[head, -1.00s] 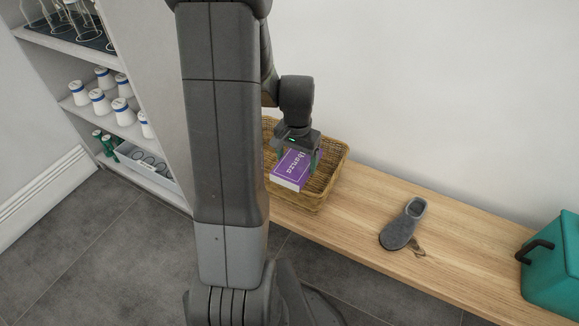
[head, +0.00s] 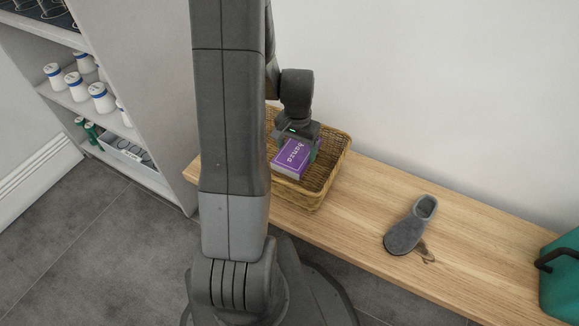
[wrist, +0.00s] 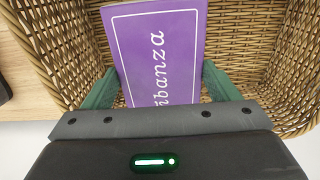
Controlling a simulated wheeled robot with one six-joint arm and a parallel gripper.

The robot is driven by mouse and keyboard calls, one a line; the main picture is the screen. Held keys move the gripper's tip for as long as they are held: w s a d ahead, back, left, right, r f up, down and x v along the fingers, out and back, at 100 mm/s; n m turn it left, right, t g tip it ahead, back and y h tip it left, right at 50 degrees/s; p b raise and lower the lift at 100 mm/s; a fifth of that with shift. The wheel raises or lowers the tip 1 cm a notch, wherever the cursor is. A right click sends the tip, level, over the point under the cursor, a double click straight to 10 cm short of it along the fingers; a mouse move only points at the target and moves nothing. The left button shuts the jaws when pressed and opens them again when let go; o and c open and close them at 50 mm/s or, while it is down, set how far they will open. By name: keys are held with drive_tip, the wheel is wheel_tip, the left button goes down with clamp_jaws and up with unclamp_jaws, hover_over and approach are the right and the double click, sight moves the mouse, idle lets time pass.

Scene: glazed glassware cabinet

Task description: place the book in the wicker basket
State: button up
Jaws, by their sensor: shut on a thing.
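The purple book (head: 292,156) with white lettering is between the fingers of my gripper (head: 297,145), inside the wicker basket (head: 338,160) on the wooden bench. In the wrist view the book (wrist: 155,50) lies between the two green fingers of my gripper (wrist: 160,88), which are shut on it. The woven walls of the basket (wrist: 255,50) surround the book there. I cannot tell whether the book's underside touches the basket floor. My arm hides the left part of the basket in the head view.
A grey slipper (head: 408,230) and a small brownish thing (head: 428,254) lie on the bench (head: 350,222) right of the basket. A shelf unit (head: 150,100) with white jars (head: 78,84) is on the left. A wall rises behind.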

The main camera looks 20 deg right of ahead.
sight(296, 151)
wheel_tip(296, 151, down, 8)
drive_tip(key=shift+r+b, duration=0.15)
drive_tip(key=shift+b, duration=0.9)
drive_tip(key=o, duration=1.1)
drive_tip(key=shift+c, duration=0.2)
wheel_tip(296, 151, up, 12)
drive_tip(key=p, duration=0.3)
drive_tip(key=shift+p, duration=0.4)
